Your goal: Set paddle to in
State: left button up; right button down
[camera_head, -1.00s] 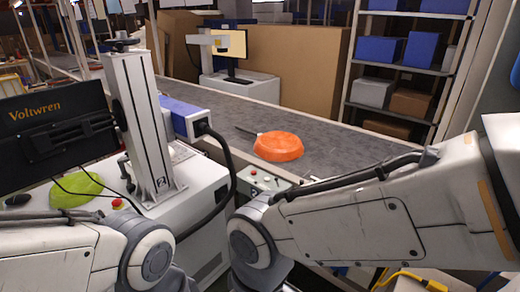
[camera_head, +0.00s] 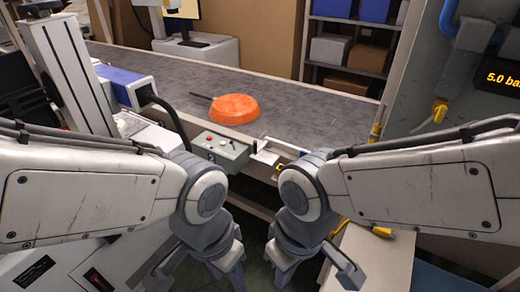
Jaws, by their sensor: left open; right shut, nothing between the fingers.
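I cannot pick out the paddle with certainty. A small white fitting (camera_head: 266,153) sits on the conveyor's near edge, just right of a grey-green control box (camera_head: 222,150) with a red button and small knobs. An orange pan (camera_head: 233,109) lies upside down on the conveyor belt, its dark handle pointing left. My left gripper (camera_head: 207,264) is open and hangs low in front of the conveyor, apart from all of these. My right gripper (camera_head: 312,264) hangs to its right, shut and empty, also below the conveyor's edge.
The grey conveyor belt (camera_head: 300,104) runs across the view. A blue-and-white device (camera_head: 128,88) and a grey column (camera_head: 68,70) stand at the left. A wall panel with a yellow display (camera_head: 505,79) is at the right. A pale box top (camera_head: 370,262) lies at lower right.

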aim_at(284, 146)
jog(key=z, duration=0.1)
jog(key=k, duration=1.05)
jog(key=u, duration=1.15)
jog(key=i, duration=1.25)
jog(key=z, duration=0.75)
jog(key=i, duration=0.35)
jog(key=z, duration=0.25)
